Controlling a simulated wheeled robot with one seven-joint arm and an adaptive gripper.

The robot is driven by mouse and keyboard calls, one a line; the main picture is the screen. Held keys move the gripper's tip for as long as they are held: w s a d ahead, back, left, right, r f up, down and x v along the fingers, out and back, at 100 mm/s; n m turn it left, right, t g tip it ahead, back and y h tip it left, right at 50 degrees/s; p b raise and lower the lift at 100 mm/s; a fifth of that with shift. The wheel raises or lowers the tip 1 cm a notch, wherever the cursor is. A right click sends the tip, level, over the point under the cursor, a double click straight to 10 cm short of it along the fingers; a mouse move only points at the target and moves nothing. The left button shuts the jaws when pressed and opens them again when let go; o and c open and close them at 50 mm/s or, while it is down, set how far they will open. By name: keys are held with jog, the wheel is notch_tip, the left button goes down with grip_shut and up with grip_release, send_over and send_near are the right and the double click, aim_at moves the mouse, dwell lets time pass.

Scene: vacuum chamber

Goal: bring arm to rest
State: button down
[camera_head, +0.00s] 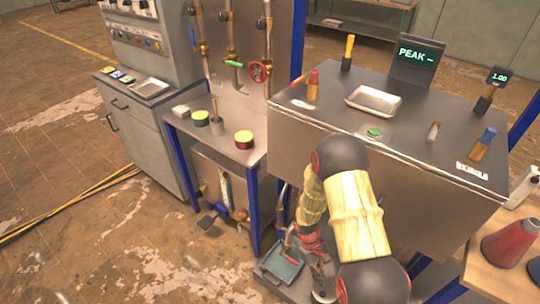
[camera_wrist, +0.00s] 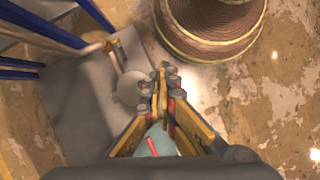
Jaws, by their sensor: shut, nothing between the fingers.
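My gripper (camera_wrist: 160,82) shows in the wrist view with its yellow-sided fingers together at the tips and nothing between them. It points down toward a grey lower shelf and the floor. In the head view my arm, with cream-coloured sleeves and black joints, bends in front of the grey box-shaped bench (camera_head: 420,125). The gripper end hangs low beside the bench, near a teal tray (camera_head: 283,266), and is partly hidden there by the arm.
A large brown ribbed spool-like object (camera_wrist: 210,25) stands close by in the wrist view. Blue frame legs (camera_wrist: 45,25) are at its left. The bench holds a metal tray (camera_head: 373,101) and handled tools. A side table (camera_head: 225,150) carries small round tins. Open floor lies at the left.

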jog(key=s+r+m+t+y, duration=0.1)
jog(key=s+r+m+t, duration=0.1)
jog(key=r, duration=1.4)
jog(key=s+r+m+t+y, duration=0.1)
jog(key=s+r+t, duration=0.3)
jog(key=r, duration=1.3)
jog(key=s+r+m+t+y, duration=0.1)
jog(key=s+r+m+t, duration=0.2)
jog(key=s+r, duration=0.5)
notch_tip(320, 180, up, 9)
jog(key=shift+r+m+t, duration=0.1)
jog(key=shift+m+t, duration=0.2)
jog(key=shift+t, duration=0.1)
jog(key=shift+w+d, duration=0.1)
